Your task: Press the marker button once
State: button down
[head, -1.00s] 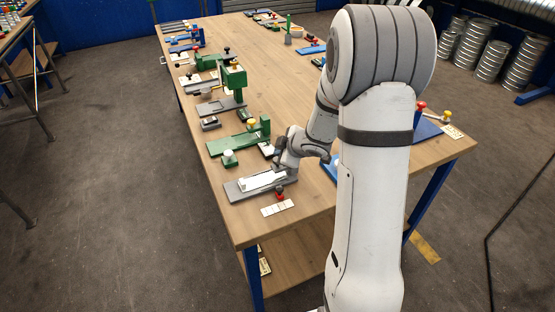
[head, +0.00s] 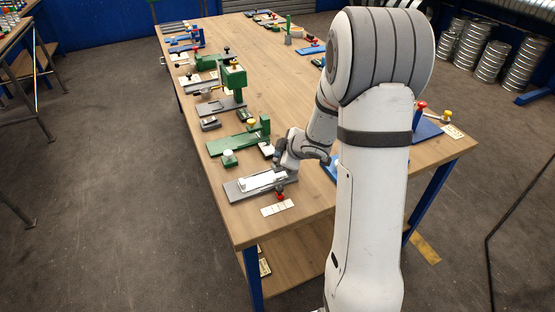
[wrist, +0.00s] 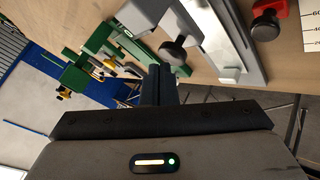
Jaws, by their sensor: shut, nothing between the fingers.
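My gripper (wrist: 160,85) shows in the wrist view with its dark fingers together and nothing between them. In the head view my gripper (head: 279,160) is over the near end of the bench, by a grey plate (head: 235,194) carrying a white block (head: 262,181). In the wrist view a round black knob (wrist: 176,49) stands on that white and grey fixture, just beyond my fingertips. A red piece with a black top (wrist: 268,22) sits beside the plate, and it also shows in the head view (head: 280,196). I cannot tell for certain which is the marker button.
A pale marked card (head: 277,207) lies in front of the plate. Blue fixtures (head: 427,131) are at the right. The wooden bench (head: 285,85) is clear along its middle.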

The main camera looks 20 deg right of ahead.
jog(key=shift+f+b, duration=0.6)
jog(key=shift+f, duration=0.2)
dwell(0.5)
jog(key=shift+r, duration=0.1)
jog(key=shift+r+p, duration=1.15)
jog(key=shift+p, duration=0.1)
notch_tip(320, 180, up, 5)
jog(key=p, duration=0.5)
dwell(0.4)
